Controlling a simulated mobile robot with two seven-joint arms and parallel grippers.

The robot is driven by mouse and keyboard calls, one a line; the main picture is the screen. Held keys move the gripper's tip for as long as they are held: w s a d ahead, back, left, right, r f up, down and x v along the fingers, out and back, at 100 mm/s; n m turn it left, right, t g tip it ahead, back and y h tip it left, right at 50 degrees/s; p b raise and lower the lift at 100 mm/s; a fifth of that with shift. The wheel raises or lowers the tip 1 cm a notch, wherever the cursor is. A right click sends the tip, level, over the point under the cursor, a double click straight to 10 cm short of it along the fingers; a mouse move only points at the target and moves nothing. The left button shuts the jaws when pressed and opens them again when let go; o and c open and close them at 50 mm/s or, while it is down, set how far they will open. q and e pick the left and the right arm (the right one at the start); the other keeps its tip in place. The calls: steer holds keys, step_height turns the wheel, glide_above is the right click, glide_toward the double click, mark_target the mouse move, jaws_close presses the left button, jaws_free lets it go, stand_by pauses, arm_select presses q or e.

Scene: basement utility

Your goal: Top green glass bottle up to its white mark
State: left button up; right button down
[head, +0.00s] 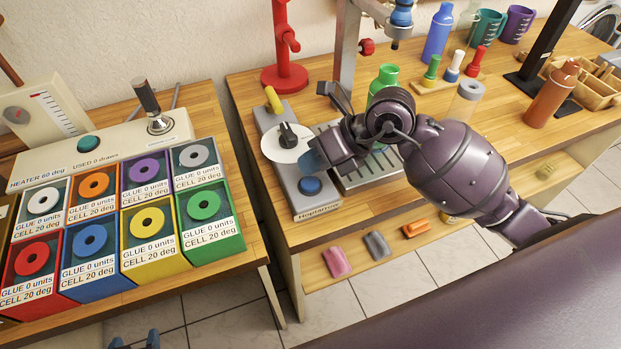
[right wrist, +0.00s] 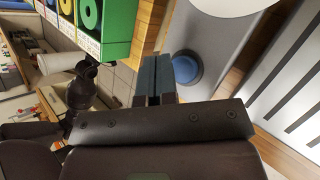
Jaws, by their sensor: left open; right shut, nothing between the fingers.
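The green glass bottle (head: 383,78) stands on the drip tray (head: 368,176) under the tap. My right arm hides its lower part, and I cannot see its white mark or liquid level. My right gripper (head: 313,160) is shut and empty, just above the blue button (head: 310,186) on the grey dispenser base (head: 308,205). In the right wrist view the shut fingertips (right wrist: 157,80) appear left of the blue button (right wrist: 187,70), seemingly apart from it. My left gripper (head: 136,342) is open and empty at the bottom edge, low in front of the left bench.
A white dial (head: 287,143) with a black knob sits behind the button. Coloured glue cells (head: 150,222) fill the left bench. Small stoppers (head: 453,65), a blue bottle (head: 438,35) and an orange-brown bottle (head: 552,93) stand on the right bench. A gap separates the benches.

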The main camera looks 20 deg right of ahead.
mark_target(311, 181)
steer(key=shift+r+p, duration=1.35)
steer(key=shift+r, duration=0.75)
arm_select(q)
step_height(311, 181, up, 4)
steer(key=shift+f, duration=0.15)
arm_select(e)
steer(key=shift+f, duration=0.1)
arm_select(q)
steer(key=shift+w, duration=0.3)
steer(key=shift+s, duration=0.15)
